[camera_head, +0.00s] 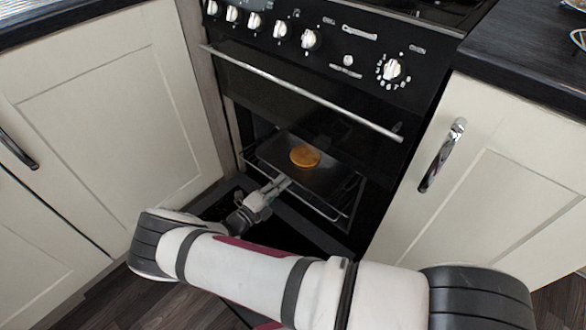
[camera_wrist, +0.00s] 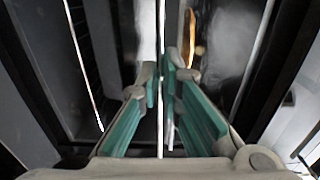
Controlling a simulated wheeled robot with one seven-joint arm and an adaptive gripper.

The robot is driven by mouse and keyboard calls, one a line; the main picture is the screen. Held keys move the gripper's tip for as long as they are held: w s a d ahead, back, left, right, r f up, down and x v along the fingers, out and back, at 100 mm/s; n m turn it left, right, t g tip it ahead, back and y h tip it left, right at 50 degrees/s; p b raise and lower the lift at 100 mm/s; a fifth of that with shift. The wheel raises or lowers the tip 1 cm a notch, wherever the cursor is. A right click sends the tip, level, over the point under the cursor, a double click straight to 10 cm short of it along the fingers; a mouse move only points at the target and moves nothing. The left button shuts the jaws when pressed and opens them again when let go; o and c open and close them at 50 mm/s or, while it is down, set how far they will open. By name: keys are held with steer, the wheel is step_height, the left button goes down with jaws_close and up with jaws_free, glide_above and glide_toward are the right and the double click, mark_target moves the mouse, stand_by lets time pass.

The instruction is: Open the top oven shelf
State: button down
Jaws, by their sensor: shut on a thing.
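The oven (camera_head: 330,85) has its lower compartment open, with the dark door folded down. Inside, a wire shelf (camera_head: 326,212) bears a dark tray (camera_head: 325,178) with a round orange-brown item (camera_head: 305,156) on it. My gripper (camera_head: 283,183) reaches in at the shelf's front edge. In the wrist view, my gripper's green-padded fingers (camera_wrist: 163,85) are shut on a thin bright bar, seemingly the shelf's front rail, which runs between them. The orange-brown item (camera_wrist: 193,35) shows partly behind the right finger. My arm hides much of the lowered door.
A long silver handle (camera_head: 300,92) crosses the shut upper oven door, below a row of knobs (camera_head: 255,20). Cream cupboards stand close on the left (camera_head: 105,100) and right (camera_head: 510,170), the right one with a protruding handle (camera_head: 442,155).

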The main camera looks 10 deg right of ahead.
steer(key=b+v, duration=0.1)
steer(key=v, duration=0.8)
steer(key=shift+s+a+b, duration=0.15)
steer(key=shift+a+b, duration=0.1)
steer(key=shift+b, duration=0.1)
steer(key=c, duration=1.8)
jaws_free()
steer(key=shift+o, duration=0.2)
steer(key=v, duration=1.2)
steer(key=shift+r, duration=0.1)
